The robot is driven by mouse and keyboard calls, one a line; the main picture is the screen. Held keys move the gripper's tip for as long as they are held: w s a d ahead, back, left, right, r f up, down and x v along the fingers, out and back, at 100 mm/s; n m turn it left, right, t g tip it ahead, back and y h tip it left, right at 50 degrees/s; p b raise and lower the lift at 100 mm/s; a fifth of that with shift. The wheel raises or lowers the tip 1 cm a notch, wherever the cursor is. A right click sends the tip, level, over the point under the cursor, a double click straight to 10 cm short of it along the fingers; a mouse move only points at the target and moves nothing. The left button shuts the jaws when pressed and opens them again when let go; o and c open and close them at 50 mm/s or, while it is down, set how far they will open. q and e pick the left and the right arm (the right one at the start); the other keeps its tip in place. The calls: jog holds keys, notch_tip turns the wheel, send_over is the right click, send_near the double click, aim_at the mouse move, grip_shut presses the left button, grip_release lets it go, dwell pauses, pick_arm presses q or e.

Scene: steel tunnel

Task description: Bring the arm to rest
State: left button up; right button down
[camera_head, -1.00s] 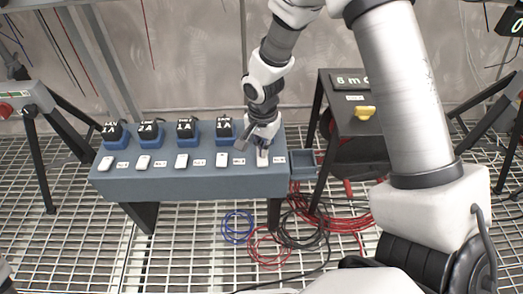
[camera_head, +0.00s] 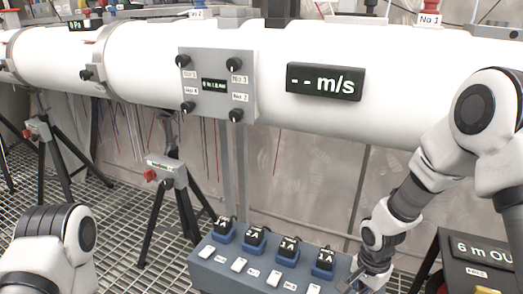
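My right arm (camera_head: 405,200) comes in from the right, bent downward. Its gripper (camera_head: 358,286) is low at the right end of the blue-grey switch box (camera_head: 212,272), partly cut off by the bottom edge. I cannot tell whether its fingers are open or shut, or whether they touch the box. A part of my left arm (camera_head: 50,255) shows at the lower left; its gripper is out of view.
A large white pipe (camera_head: 150,60) crosses the view, bearing a grey knob panel (camera_head: 217,85) and an "m/s" display (camera_head: 325,81). Tripods with red-knobbed boxes (camera_head: 166,174) stand on the grating. A dark display box (camera_head: 485,252) is at the lower right.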

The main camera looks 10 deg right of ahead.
jog(key=s+a+f+n+g, duration=0.1)
jog(key=s+a+f+n, duration=0.15)
jog(key=s+f, duration=0.8)
jog(key=s+a+f+n+g, duration=0.2)
jog(key=s+f+n, duration=0.35)
jog(key=s, duration=0.85)
jog(key=w+n+t+p, duration=0.1)
jog(key=w+n+t, duration=0.2)
jog(key=w+n, duration=0.15)
notch_tip(320, 180, up, 26)
jog(key=p, duration=2.6)
jog(key=shift+d+m, duration=0.25)
jog(key=shift+m, duration=0.1)
